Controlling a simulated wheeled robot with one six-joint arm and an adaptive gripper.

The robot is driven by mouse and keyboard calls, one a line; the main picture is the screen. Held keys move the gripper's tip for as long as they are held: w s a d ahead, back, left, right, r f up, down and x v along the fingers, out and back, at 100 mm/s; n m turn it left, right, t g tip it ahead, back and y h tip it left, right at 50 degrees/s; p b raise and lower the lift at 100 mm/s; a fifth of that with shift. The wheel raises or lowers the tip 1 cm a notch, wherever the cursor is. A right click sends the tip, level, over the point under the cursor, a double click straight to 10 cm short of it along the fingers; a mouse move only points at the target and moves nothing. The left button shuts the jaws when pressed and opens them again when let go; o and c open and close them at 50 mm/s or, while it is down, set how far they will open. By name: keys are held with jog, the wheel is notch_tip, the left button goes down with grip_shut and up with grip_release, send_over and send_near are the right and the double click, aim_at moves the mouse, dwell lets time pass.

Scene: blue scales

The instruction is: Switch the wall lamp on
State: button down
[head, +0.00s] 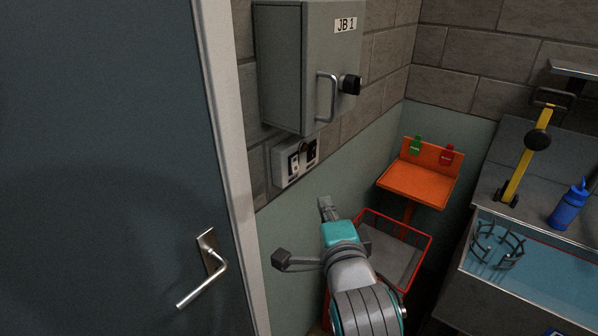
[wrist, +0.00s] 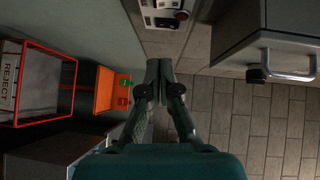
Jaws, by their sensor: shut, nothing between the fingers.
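A light grey switch panel (head: 283,164) is on the wall below the grey cabinet, with a white switch (head: 294,165), a dark switch (head: 312,151) and a small red part between them. The panel also shows at the top of the wrist view (wrist: 152,19), partly cut off. My gripper (head: 325,204) is shut and empty, below and right of the panel in the head view and apart from it. In the wrist view, its closed fingertips (wrist: 159,66) point toward the wall below the panel. I see no wall lamp, and the switch positions are too small to read.
The grey cabinet (head: 281,70), marked JB 1, juts out above the panel with a handle and black knob. A dark door (head: 100,150) stands left. An orange shelf (head: 418,186), a red-rimmed bin (head: 430,250) and a water basin (head: 540,276) are at right.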

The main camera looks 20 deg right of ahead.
dwell(0.3)
send_near(299, 168)
jog(key=w+d, duration=0.3)
jog(key=w+a, duration=0.2)
jog(key=w, duration=0.1)
jog(key=shift+f, duration=0.25)
